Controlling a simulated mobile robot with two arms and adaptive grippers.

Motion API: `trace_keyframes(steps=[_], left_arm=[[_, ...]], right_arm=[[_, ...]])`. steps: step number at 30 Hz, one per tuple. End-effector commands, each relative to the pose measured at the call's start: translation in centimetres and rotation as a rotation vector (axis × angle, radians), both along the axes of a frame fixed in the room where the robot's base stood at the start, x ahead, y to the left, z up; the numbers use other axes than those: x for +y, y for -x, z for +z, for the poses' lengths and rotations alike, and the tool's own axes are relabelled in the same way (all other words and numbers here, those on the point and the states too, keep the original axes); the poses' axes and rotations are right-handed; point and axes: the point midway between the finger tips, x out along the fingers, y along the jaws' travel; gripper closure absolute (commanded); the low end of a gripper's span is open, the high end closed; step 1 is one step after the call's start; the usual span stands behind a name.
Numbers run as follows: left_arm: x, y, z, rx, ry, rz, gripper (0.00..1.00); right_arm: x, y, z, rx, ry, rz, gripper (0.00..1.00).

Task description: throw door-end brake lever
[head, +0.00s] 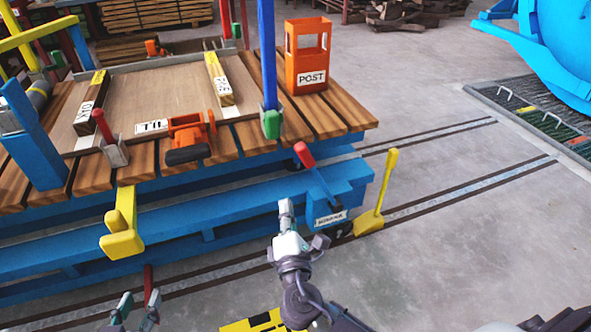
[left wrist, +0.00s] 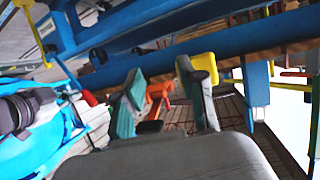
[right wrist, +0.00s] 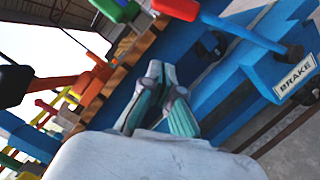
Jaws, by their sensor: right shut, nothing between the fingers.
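The brake lever has a red grip (head: 304,155) and a thin blue shaft. It rises from a blue box on the cart's right end, tilted to the left, above a white BRAKE label (head: 331,218). In the right wrist view, its red grip (right wrist: 177,8) and the BRAKE label (right wrist: 295,77) show beyond the fingers. My right gripper (head: 286,208) is shut and empty, lower left of the lever in the head view, apart from the grip. My left gripper (head: 136,308) is open at the bottom left; its spread fingers also show in the left wrist view (left wrist: 163,95).
The blue cart's slatted wooden deck (head: 232,142) carries an orange POST box (head: 305,75) and an orange clamp (head: 190,135). A yellow chock (head: 368,222) with an upright handle stands on the rail right of the lever. A yellow bracket (head: 122,235) juts from the cart side.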

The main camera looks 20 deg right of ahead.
Motion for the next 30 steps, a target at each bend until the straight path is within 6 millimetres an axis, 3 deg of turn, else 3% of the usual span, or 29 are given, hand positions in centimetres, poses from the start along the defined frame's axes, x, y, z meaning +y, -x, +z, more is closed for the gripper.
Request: trace_keyframes(steps=[8,21,30], left_arm=[[-0.1,-0.2,0.3,-0.026,0.006,-0.001,0.60],[-1.1,-1.6,4.3,-0.261,0.065,-0.018,0.60],[-0.9,-1.4,3.6,-0.214,0.053,-0.014,0.60]], right_arm=[[-0.4,-1.6,0.1,-0.002,-0.001,0.000,1.00],[-2.6,-10.1,1.1,-0.001,0.000,-0.002,1.00],[-5.6,-9.7,2.5,0.002,0.000,0.000,1.00]])
